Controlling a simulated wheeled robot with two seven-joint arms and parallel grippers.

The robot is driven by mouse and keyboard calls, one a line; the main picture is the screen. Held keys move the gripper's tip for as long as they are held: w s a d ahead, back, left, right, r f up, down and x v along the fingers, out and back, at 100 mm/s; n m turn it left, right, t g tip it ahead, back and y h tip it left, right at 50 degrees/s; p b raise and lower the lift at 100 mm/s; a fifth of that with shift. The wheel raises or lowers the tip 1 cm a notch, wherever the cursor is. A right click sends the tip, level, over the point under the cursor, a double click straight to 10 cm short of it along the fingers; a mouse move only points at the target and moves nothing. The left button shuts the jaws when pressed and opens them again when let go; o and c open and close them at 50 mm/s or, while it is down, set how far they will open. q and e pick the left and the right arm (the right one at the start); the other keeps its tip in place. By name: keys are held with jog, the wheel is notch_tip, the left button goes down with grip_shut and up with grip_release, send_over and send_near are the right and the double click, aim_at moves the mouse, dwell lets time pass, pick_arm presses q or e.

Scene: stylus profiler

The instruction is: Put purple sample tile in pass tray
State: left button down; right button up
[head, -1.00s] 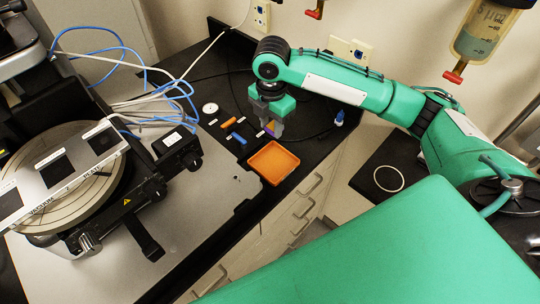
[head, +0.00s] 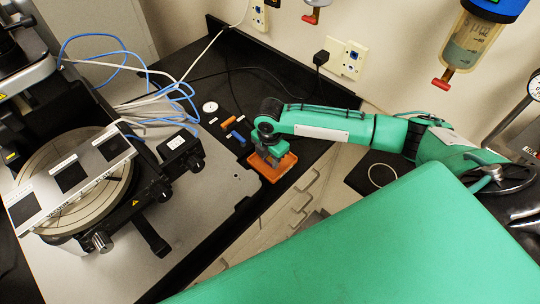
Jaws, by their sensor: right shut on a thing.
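An orange tray (head: 286,166), the only tray in view, lies on the black bench top near its front edge. My right gripper (head: 273,160) points down over the tray, its fingertips at or just above the tray's inside. It is shut on the purple sample tile, which the fingers and wrist hide now; a bit of purple showed between the fingertips earlier. I cannot tell whether the tile touches the tray floor. My left gripper is out of view.
An orange piece (head: 228,121) and a blue piece (head: 237,137) lie on the bench left of the tray, near a round white dial (head: 210,107). The profiler with its round stage (head: 75,180) fills the left. Cables run behind.

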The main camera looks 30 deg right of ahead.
aim_at(270, 161)
jog(key=shift+f, duration=0.1)
jog(key=o, duration=1)
notch_tip(270, 161, up, 12)
jog(key=b, duration=0.4)
jog(key=shift+s, duration=0.1)
